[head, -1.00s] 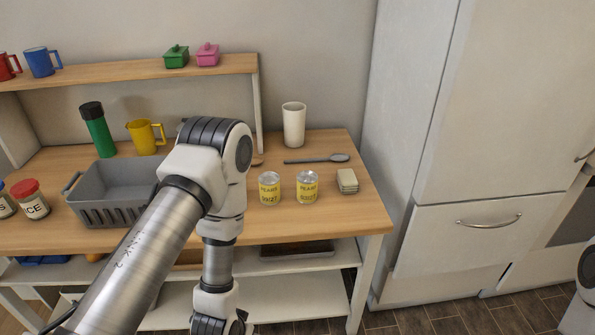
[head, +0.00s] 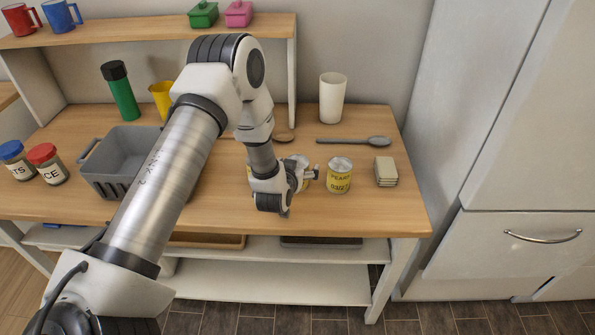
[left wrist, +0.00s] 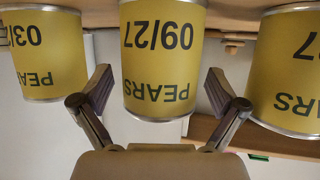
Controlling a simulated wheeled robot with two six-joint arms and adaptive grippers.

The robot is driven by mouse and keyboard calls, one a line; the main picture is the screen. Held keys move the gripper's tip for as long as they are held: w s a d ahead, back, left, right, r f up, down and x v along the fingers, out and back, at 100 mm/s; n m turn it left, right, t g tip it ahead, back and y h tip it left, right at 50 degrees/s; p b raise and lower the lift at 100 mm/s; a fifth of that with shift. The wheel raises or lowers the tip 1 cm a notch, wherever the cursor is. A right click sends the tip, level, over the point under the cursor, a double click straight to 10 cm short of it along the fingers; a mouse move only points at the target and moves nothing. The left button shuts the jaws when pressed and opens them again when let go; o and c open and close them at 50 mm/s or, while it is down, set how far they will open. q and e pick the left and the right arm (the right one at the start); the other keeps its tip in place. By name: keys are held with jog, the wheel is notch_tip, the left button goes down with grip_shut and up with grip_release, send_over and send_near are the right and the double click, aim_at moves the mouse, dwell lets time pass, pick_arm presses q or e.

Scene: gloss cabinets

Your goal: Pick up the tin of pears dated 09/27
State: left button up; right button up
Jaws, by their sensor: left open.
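Three yellow tins of pears stand in a row on the wooden counter. The middle tin, dated 09/27, fills the centre of the left wrist view (left wrist: 160,55), upside down; in the head view it is mostly hidden behind my left gripper (head: 310,176). My left gripper is open, its fingers (left wrist: 159,88) on either side in front of this tin. A tin whose date starts 03 (left wrist: 45,55) is at the left of the wrist view and stands at the right in the head view (head: 339,177).
A stack of pale squares (head: 386,172) lies right of the tins. A spoon (head: 355,141) and a white cup (head: 332,97) are behind. A grey basket (head: 122,160) and jars (head: 47,164) stand left. A shelf (head: 150,30) runs above the back.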

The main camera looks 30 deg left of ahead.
pick_arm(q)
jog(key=shift+s, duration=0.1)
jog(key=shift+c, duration=1.3)
jog(key=shift+r, duration=0.1)
jog(key=c, duration=1.3)
